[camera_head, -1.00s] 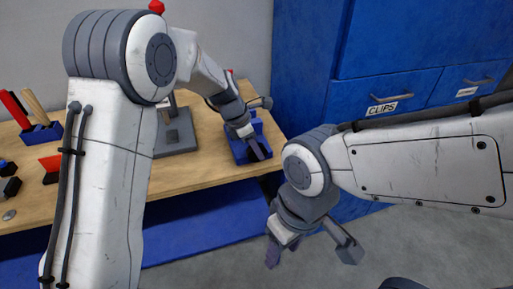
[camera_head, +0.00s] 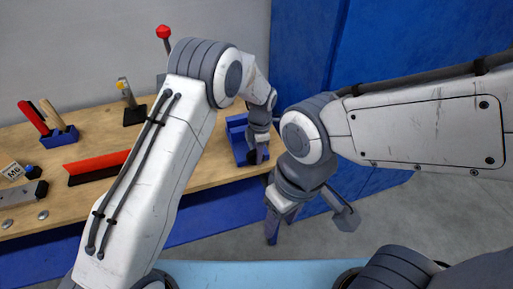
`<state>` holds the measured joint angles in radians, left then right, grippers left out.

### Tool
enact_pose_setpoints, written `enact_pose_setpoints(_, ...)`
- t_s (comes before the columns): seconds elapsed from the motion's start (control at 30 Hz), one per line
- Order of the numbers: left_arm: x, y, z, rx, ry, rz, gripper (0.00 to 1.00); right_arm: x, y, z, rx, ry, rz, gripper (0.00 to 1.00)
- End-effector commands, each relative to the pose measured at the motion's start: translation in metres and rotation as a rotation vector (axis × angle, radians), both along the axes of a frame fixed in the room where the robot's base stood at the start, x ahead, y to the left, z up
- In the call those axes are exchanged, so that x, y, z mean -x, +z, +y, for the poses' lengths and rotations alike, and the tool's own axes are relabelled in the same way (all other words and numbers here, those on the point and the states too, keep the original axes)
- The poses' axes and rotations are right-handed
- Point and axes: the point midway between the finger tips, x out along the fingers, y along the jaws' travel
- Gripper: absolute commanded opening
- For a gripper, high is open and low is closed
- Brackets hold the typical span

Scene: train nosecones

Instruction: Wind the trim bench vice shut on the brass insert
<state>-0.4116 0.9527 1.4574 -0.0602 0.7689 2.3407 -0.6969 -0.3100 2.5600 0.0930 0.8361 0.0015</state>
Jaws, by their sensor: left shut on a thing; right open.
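The blue bench vice (camera_head: 237,136) stands at the right end of the wooden bench, near its front edge. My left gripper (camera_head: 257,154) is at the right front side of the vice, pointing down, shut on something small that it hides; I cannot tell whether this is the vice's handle. My forearm and gripper cover part of the vice, so the jaw gap is hard to read. I cannot make out the brass insert. My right gripper (camera_head: 274,226) is open and empty, hanging low in front of the bench over the floor.
On the bench (camera_head: 205,190) are a blue holder (camera_head: 60,137) with red and tan handles, a red-topped bar (camera_head: 97,163) and a small yellow-tipped stand (camera_head: 128,104). A red-knobbed lever (camera_head: 163,33) rises behind my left arm. Blue cabinets (camera_head: 400,50) stand right.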

Motion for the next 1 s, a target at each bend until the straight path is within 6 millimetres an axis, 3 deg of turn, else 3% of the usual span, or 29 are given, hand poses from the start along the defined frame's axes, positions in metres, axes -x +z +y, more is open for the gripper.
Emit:
enact_pose_setpoints(0.4,-0.0013,-0.0010,-0.0020,-0.152,0.000,0.047,0.00,0.0001,-0.0038,-0.0001,0.000,0.000,0.000,0.53)
enact_pose_setpoints(0.87,-0.0011,-0.0005,-0.0021,-0.164,0.000,0.053,0.00,0.0000,-0.0039,0.0000,0.000,0.000,0.000,0.53)
enact_pose_setpoints(0.9,-0.0011,-0.0005,-0.0021,-0.164,0.000,0.053,0.31,0.0000,-0.0039,0.0000,0.000,0.000,0.000,0.53)
enact_pose_setpoints(0.97,-0.0011,-0.0005,-0.0021,-0.164,0.000,0.053,0.54,0.0000,-0.0039,0.0000,0.000,0.000,0.000,0.53)
enact_pose_setpoints(1.0,-0.0011,-0.0006,-0.0021,-0.164,0.000,0.053,0.57,0.0000,-0.0039,0.0000,0.000,0.000,0.000,0.53)
